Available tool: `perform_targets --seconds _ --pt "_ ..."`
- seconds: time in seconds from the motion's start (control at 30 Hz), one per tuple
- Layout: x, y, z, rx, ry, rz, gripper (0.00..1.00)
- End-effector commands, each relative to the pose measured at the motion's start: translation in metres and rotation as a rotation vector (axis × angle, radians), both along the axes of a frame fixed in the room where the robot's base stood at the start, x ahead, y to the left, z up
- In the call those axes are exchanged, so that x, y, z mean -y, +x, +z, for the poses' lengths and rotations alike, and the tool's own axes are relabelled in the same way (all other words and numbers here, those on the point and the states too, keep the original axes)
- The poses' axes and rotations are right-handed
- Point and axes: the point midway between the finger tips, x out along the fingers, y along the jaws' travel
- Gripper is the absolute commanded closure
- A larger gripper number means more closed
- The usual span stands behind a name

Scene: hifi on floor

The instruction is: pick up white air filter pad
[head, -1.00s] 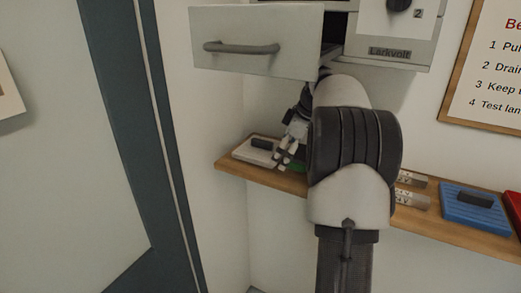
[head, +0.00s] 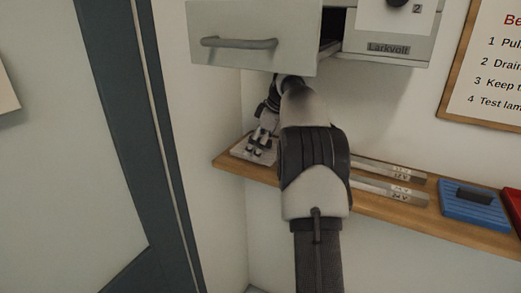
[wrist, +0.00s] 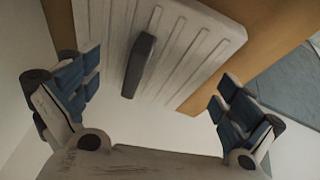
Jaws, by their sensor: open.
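The white air filter pad (wrist: 180,45) is a ribbed, flat white block with a dark grip (wrist: 139,65) standing up from its face. It lies on the wooden shelf, and in the head view the pad (head: 240,153) is at the shelf's left end, partly hidden by my gripper. My gripper (head: 258,154) is open just at the pad. In the wrist view my gripper (wrist: 155,92) has its blue-padded fingers spread wide on either side, with the dark grip between them and apart from both.
The wooden shelf (head: 380,208) also bears two labelled bars (head: 385,188), a blue pad (head: 474,203) and a red item (head: 514,203) to the right. A grey cabinet with a pulled-out drawer (head: 255,40) hangs above my arm. A wall stands close on the left.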

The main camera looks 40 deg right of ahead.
Motion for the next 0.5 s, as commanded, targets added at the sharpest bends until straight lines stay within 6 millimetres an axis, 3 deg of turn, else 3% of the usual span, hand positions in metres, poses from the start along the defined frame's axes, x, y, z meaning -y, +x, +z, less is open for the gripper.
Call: perform_targets --seconds 0.1,0.5 --pt "-0.0001 0.0000 0.0012 0.001 -0.001 0.001 0.01" --pt "0.0002 -0.0002 0.0011 0.001 -0.001 0.001 0.28"
